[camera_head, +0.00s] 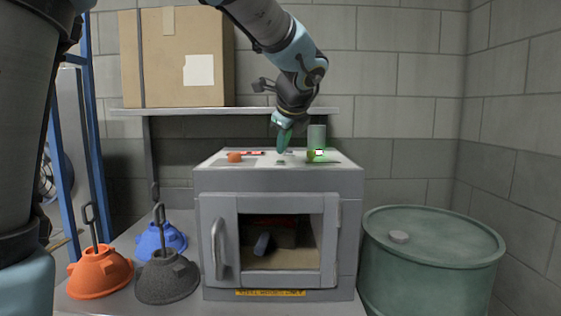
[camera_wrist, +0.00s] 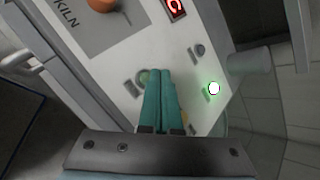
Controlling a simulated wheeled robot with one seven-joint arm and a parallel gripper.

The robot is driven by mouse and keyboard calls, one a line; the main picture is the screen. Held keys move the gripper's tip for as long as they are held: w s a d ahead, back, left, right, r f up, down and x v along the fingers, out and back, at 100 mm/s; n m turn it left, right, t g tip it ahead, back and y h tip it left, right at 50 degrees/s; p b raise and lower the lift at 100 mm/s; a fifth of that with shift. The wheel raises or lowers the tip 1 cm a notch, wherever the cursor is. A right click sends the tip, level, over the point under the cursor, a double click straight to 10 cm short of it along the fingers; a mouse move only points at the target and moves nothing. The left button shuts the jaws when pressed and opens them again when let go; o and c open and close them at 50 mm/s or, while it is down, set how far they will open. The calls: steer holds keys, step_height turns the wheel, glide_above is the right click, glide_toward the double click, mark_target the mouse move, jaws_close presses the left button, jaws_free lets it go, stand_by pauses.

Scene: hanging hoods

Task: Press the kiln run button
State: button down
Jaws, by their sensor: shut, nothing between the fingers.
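The grey kiln (camera_head: 215,180) stands on a bench, its sloped control panel on top. My gripper (camera_head: 282,150) is shut and empty, its teal fingers pointing down over the middle of the panel. In the wrist view the fingertips (camera_wrist: 163,73) lie beside a greenish round button (camera_wrist: 143,76) on a grey base and partly cover it. I cannot tell whether they touch it, and no label for it is readable. A bright green light (camera_wrist: 213,88) glows near the panel's edge. A small grey control (camera_wrist: 198,51) and a red lit display (camera_wrist: 174,8) are nearby.
An orange knob (camera_head: 234,156) sits at the panel's left. Orange (camera_head: 100,273), blue (camera_head: 160,239) and dark grey (camera_head: 167,278) hoods are left of the kiln. A green drum (camera_head: 430,265) stands right. A shelf (camera_head: 240,110) with a cardboard box (camera_head: 178,58) is behind.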

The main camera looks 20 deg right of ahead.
steer(key=shift+f, duration=0.1)
stand_by(0.7)
steer(key=shift+f, duration=0.35)
steer(key=shift+f+b, duration=0.4)
steer(key=shift+b, duration=0.1)
stand_by(0.5)
steer(key=shift+r, duration=0.1)
steer(key=shift+r+p, duration=0.7)
steer(key=shift+p, duration=0.15)
step_height(320, 180, up, 5)
steer(key=p, duration=0.4)
steer(key=shift+p, duration=0.3)
stand_by(0.6)
